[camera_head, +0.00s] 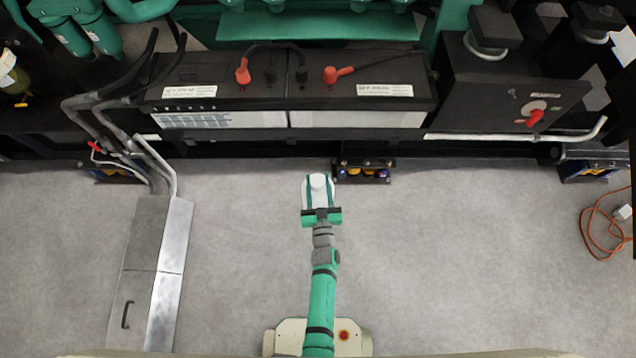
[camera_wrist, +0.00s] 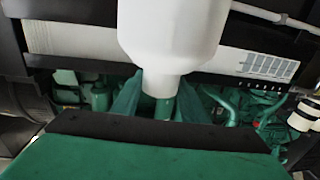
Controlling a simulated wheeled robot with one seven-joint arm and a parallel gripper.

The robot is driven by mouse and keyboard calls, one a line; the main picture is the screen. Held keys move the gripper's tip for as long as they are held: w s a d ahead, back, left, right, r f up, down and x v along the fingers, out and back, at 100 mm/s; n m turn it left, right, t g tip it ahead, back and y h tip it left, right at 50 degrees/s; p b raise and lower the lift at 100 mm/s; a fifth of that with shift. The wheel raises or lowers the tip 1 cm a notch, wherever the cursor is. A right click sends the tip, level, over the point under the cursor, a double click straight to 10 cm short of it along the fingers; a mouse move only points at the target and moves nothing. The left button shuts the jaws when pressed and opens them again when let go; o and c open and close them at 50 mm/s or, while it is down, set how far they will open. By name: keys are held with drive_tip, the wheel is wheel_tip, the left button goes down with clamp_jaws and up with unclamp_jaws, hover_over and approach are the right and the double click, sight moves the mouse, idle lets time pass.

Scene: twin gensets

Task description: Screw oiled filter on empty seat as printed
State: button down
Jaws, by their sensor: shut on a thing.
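My gripper (camera_head: 320,213) is shut on a white bottle-like thing (camera_head: 318,187) and holds it above the floor in front of the genset. In the wrist view the green fingers (camera_wrist: 163,98) close on both sides of the narrow neck of this white thing (camera_wrist: 168,35); its wide body fills the top middle. Two green canisters with white labels, which look like filters, hang at the top left in the head view, one at the left (camera_head: 72,39) and one beside it (camera_head: 103,34). I cannot make out an empty seat or any print on one.
A black battery box (camera_head: 290,95) with red and black terminals spans the genset front. A box with a red switch (camera_head: 535,117) stands to its right. Grey pipes (camera_head: 110,125) and a metal box (camera_head: 150,270) occupy the left. An orange cable (camera_head: 592,235) lies at right; the middle floor is mostly clear.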

drive_tip(key=shift+w+r+n+y, duration=0.2)
drive_tip(key=shift+w+n+y, duration=0.3)
drive_tip(key=shift+y, duration=0.3)
drive_tip(key=shift+w+a+r+n+y, duration=0.1)
drive_tip(key=shift+w+a+n+y, duration=0.05)
drive_tip(key=shift+w+n+y, duration=0.2)
drive_tip(key=shift+g+y, duration=0.25)
drive_tip(key=shift+g, duration=0.05)
drive_tip(key=shift+w+r+n+y, duration=0.1)
drive_tip(key=shift+w+n+y, duration=0.55)
drive_tip(key=shift+y, duration=0.25)
drive_tip(key=shift+w+r+n+g+y, duration=0.25)
drive_tip(key=shift+w+n+g+y, duration=0.7)
drive_tip(key=shift+y, duration=0.45)
drive_tip(key=shift+w+n+g+y, duration=0.25)
drive_tip(key=shift+w+n+y, duration=0.2)
drive_tip(key=shift+y, duration=0.15)
drive_tip(key=shift+w+d+n+g+y, duration=0.2)
drive_tip(key=shift+w+n+g+y, duration=0.2)
drive_tip(key=shift+w+n+y, duration=0.15)
